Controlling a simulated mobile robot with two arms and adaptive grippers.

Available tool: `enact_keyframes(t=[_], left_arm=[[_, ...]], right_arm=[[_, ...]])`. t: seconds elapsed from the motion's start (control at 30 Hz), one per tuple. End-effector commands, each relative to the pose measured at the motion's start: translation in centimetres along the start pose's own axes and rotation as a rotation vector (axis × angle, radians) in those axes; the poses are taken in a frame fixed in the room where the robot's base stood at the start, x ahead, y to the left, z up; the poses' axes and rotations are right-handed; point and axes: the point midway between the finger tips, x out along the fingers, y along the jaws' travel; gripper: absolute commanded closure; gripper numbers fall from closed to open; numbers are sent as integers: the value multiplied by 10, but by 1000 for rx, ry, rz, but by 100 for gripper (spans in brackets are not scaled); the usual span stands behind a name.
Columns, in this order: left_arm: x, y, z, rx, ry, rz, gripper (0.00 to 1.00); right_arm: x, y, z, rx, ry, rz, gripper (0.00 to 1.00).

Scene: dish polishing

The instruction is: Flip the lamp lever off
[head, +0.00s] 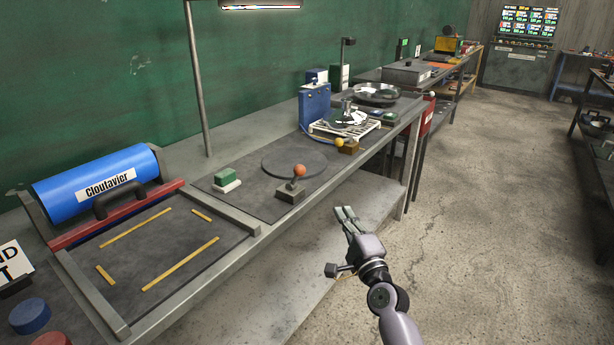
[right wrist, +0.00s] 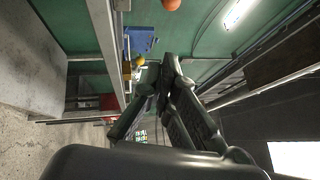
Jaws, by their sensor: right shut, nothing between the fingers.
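A lever with an orange ball knob (head: 299,170) stands on a small dark block (head: 290,191) at the bench's front edge. The knob also shows at the top of the right wrist view (right wrist: 171,4). The lamp (head: 260,4) glows above the bench, and its bright tube shows in the right wrist view (right wrist: 240,12). A second lever with a yellow ball (head: 340,142) stands farther along. No label shows which lever works the lamp. My right gripper (head: 346,214) is shut and empty, in front of the bench, right of the orange knob and apart from it. My left gripper is out of view.
A round dark plate (head: 294,163) and a green-and-white block (head: 226,180) lie behind the orange-knobbed lever. The lamp's pole (head: 198,80) rises at the back. A blue roll (head: 97,185) lies left. The floor (head: 480,220) to the right is clear.

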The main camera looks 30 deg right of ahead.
Motion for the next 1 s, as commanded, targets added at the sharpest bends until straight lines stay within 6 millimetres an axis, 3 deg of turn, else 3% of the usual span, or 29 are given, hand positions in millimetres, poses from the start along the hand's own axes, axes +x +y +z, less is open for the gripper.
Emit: enact_keyframes(t=[0.23, 0.37, 0.8, 1.0], left_arm=[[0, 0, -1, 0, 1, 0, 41], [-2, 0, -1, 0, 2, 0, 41], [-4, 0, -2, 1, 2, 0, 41], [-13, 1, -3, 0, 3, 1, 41]], right_arm=[[2, 0, 0, -3, -1, 0, 100], [12, -1, 1, -4, -2, -2, 100], [101, 0, 0, -5, -2, -1, 100], [121, -1, 22, -4, -2, 0, 100]])
